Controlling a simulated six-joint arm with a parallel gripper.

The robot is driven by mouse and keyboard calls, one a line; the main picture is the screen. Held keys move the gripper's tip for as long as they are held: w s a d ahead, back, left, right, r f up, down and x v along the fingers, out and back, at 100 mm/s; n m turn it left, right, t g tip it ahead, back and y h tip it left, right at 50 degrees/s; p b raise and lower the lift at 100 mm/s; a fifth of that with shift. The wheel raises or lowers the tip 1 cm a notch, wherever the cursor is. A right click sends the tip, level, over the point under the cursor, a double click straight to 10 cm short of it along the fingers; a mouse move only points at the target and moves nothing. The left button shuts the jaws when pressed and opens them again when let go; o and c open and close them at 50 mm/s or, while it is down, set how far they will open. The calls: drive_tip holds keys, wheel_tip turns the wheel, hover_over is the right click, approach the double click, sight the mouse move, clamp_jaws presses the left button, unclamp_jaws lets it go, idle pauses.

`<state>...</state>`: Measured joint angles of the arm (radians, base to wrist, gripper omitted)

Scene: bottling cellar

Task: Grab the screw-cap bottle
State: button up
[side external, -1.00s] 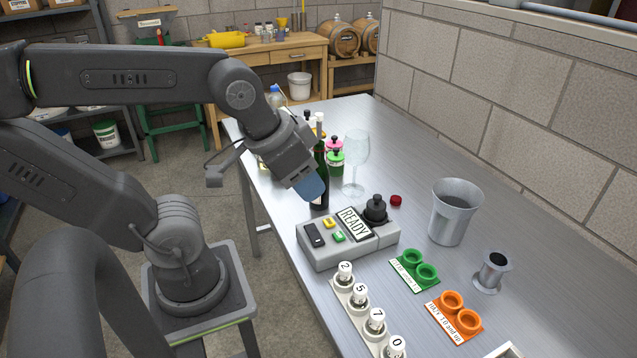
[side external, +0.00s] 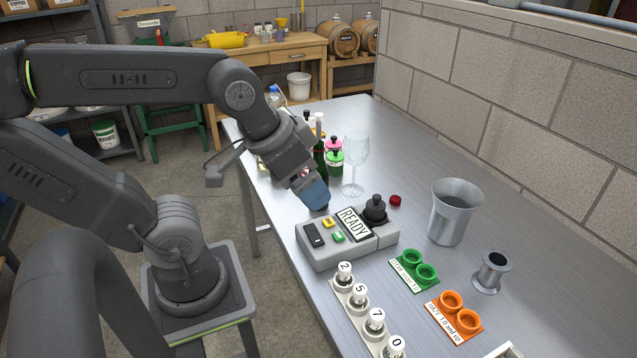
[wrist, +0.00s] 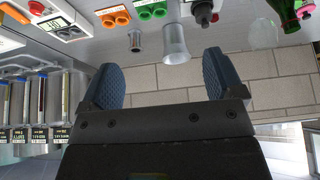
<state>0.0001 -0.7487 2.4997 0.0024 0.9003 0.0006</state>
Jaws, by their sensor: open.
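A tall dark green bottle (side external: 320,156) with a pale neck stands in a cluster at the far left of the steel table. A clear bottle with a blue cap (side external: 274,97) shows behind my arm. I cannot tell which bottle has the screw cap. My gripper (side external: 314,194), with blue finger pads, is in front of the green bottle and hides its lower part. In the wrist view my gripper (wrist: 165,82) is open with nothing between its pads. A green bottle (wrist: 284,10) shows at that view's upper right edge.
A grey device reading READY (side external: 352,224) sits close to my gripper.

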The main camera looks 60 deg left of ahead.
drive_tip(key=w+a+f+m+y, duration=0.3)
drive_tip(key=a+f+m+y, duration=0.1)
drive_tip(key=m, duration=0.3)
drive_tip(key=w+a+f+m+g+y, duration=0.1)
drive_tip(key=w+a+f+m+y, duration=0.3)
drive_tip(key=f+m, duration=0.3)
drive_tip(key=w+a+f+m+g+y, duration=0.1)
drive_tip(key=w+a+f+m+y, duration=0.3)
drive_tip(key=a+f+m+y, duration=0.1)
drive_tip(key=shift+w+a+f+m, duration=0.2)
drive_tip(key=shift+a+m, duration=0.05)
drive_tip(key=shift+m, duration=0.65)
drive_tip(key=shift+w+a+f, duration=0.1)
drive_tip(key=shift+a+f, duration=0.05)
drive_tip(key=shift+a, duration=0.1)
drive_tip(key=shift+f+x, duration=0.15)
drive_tip(key=shift+x, duration=3.2)
drive_tip(key=shift+f+x, duration=0.15)
drive_tip(key=shift+x, duration=3.15)
drive_tip(key=c, duration=1.2)
drive_tip(key=shift+r, duration=0.25)
drive_tip(key=shift+c, duration=0.2)
